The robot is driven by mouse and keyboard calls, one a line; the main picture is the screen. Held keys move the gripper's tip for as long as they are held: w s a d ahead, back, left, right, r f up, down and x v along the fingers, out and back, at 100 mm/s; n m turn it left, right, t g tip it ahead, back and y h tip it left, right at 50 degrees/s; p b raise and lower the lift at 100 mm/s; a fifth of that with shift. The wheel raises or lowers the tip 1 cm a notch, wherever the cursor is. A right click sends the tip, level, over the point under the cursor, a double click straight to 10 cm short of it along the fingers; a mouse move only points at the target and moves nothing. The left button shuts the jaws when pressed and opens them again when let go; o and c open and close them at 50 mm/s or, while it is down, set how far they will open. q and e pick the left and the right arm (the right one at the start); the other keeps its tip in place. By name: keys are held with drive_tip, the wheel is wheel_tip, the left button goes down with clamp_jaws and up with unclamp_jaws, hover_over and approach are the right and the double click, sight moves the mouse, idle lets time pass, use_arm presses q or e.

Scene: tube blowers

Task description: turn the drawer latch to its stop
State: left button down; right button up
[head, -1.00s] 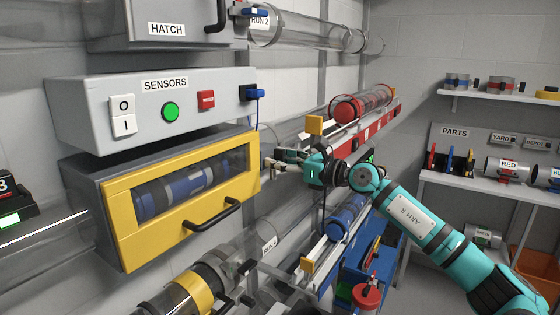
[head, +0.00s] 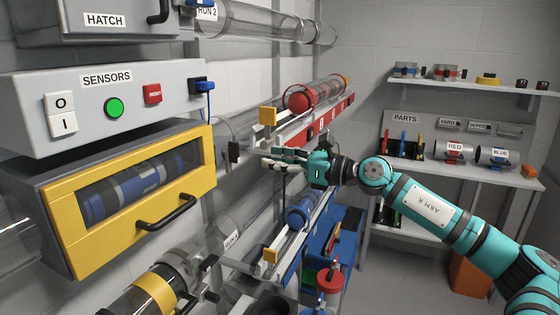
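The drawer's yellow front (head: 62,232) has a window with a blue and grey carrier (head: 135,187) behind it, and a black bar handle (head: 168,213). A small black piece that looks like the latch (head: 233,152) stands roughly upright just right of the drawer's right edge. My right gripper (head: 268,162) is right of this piece with a visible gap in the picture. Its pale fingertips point left, and nothing shows between them; whether they are parted is too small to tell. My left gripper is not in view.
A grey sensor box (head: 90,105) with a green button and a blue plug sits above the drawer. Right of my gripper's tips are a rail with a red carrier (head: 315,95) and a lower blue carrier (head: 303,210). Clear tubes run below and above. Shelves (head: 480,172) stand at the right.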

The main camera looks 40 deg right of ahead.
drive_tip(key=shift+s+d, duration=0.15)
drive_tip(key=shift+s, duration=0.3)
idle(1.2)
